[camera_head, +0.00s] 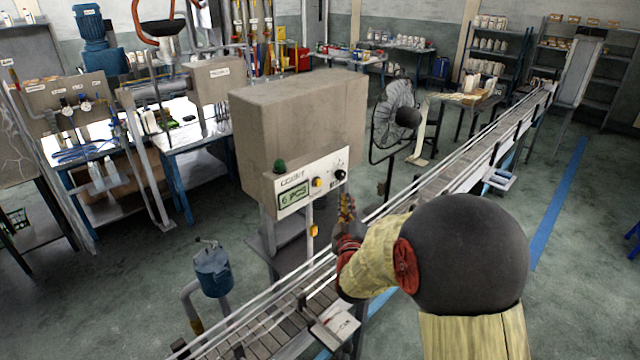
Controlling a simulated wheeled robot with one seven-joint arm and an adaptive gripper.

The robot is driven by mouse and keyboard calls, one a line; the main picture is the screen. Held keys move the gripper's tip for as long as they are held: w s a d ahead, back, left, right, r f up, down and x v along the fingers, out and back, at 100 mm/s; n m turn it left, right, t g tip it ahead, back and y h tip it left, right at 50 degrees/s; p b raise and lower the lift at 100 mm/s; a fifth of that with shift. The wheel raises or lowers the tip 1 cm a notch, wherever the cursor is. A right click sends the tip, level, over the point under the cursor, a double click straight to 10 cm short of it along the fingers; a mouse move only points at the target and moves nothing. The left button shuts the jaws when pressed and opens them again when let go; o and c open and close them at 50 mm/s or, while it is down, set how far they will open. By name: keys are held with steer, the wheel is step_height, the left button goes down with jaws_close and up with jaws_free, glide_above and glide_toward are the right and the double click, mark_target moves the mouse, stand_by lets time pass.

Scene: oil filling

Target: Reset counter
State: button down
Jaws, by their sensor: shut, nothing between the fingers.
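The counter (312,180) is a white panel on the front of a large grey-brown box. Its green display (294,196) appears to read "6 PCS". A yellow button (317,183) sits to the right of the display, and a dark knob (339,175) sits at the panel's right end. A dark green dome (280,166) stands on the panel's top left. My gripper (346,204) is shut and empty, just below and right of the panel's right end. It is small in view, and I cannot tell whether it touches the panel.
A conveyor (440,182) with metal rails runs from the bottom left to the back right, under my arm. A fan (395,115) stands behind the box. A blue canister (213,270) is at the lower left. Workbenches (190,136) fill the left. Open floor lies at the right.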

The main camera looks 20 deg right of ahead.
steer(key=w+a, duration=0.2)
steer(key=w, duration=0.4)
steer(key=shift+w+a+b, duration=0.15)
steer(key=shift+w+b, duration=0.05)
steer(key=shift+b, duration=0.1)
stand_by(1.3)
steer(key=shift+w+a, duration=0.15)
steer(key=shift+w, duration=0.15)
steer(key=shift+w+a+b, duration=0.15)
steer(key=shift+w+b, duration=0.3)
stand_by(0.9)
steer(key=shift+s, duration=0.15)
steer(key=shift+s+d+b, duration=0.35)
steer(key=shift+s, duration=0.4)
steer(key=shift+s+d+b, duration=0.25)
steer(key=shift+s+d, duration=0.05)
steer(key=shift+s, duration=0.5)
steer(key=shift+s+d+b, duration=0.2)
steer(key=shift+s+d, duration=0.05)
steer(key=shift+s, duration=0.5)
steer(key=shift+s+d+b, duration=0.25)
steer(key=shift+s+d, duration=0.05)
steer(key=shift+s, duration=0.5)
